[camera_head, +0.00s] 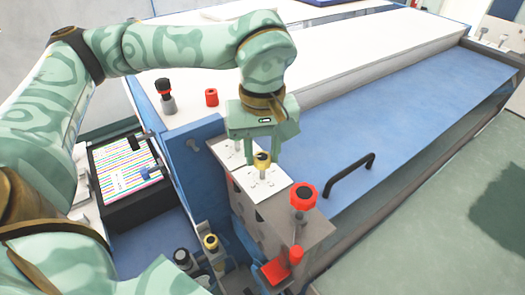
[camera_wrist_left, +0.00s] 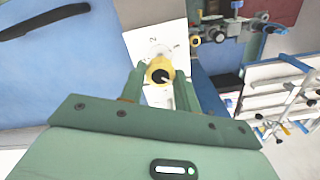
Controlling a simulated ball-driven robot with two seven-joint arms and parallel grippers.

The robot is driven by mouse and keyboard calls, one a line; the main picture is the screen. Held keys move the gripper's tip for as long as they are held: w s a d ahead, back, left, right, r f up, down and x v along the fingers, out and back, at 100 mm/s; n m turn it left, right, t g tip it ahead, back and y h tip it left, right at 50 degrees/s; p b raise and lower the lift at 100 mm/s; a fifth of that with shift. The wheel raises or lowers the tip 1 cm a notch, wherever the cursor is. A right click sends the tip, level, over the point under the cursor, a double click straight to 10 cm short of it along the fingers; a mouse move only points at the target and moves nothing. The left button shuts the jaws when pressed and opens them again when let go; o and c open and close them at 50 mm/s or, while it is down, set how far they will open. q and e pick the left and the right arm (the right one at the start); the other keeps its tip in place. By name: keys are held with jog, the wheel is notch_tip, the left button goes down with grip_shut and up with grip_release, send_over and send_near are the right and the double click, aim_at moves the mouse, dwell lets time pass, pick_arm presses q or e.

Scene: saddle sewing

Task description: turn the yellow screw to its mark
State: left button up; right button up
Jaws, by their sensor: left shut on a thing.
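The yellow screw (camera_head: 262,160) has a yellow knob with a black centre. It stands on a white marked plate (camera_head: 272,186) on top of a grey block. My left gripper (camera_head: 261,155) comes down from above, with its fingers on either side of the knob, shut on it. In the left wrist view, the yellow screw (camera_wrist_left: 160,71) sits between the two green fingers of my left gripper (camera_wrist_left: 160,78). A few dial marks and a digit show on the plate around it. The exact mark and the screw's angle are too small to tell. My right gripper is not in view.
A red knob (camera_head: 303,196) stands close by on the block's right end. A second yellow knob (camera_head: 210,241) is lower left. A black handle (camera_head: 350,175) rises from the blue panel (camera_head: 415,110) at right. A red-topped black knob (camera_head: 164,88) and red cap (camera_head: 211,97) stand behind.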

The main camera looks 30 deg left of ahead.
pick_arm(q)
jog(key=n+b, duration=0.1)
jog(key=n, duration=0.3)
jog(key=shift+n, duration=0.4)
jog(key=n+b, duration=0.1)
jog(key=n, duration=0.2)
jog(key=shift+n, duration=0.3)
jog(key=n+b, duration=0.2)
jog(key=n, duration=0.5)
jog(key=n+b, duration=0.2)
jog(key=n, duration=0.4)
jog(key=shift+n, duration=0.3)
jog(key=n+b, duration=0.1)
jog(key=n, duration=0.4)
jog(key=shift+r+n, duration=0.1)
jog(key=shift+n, duration=0.3)
jog(key=o, duration=1)
jog(key=shift+s+b, duration=0.1)
jog(key=shift+b, duration=0.2)
jog(key=shift+c, duration=0.2)
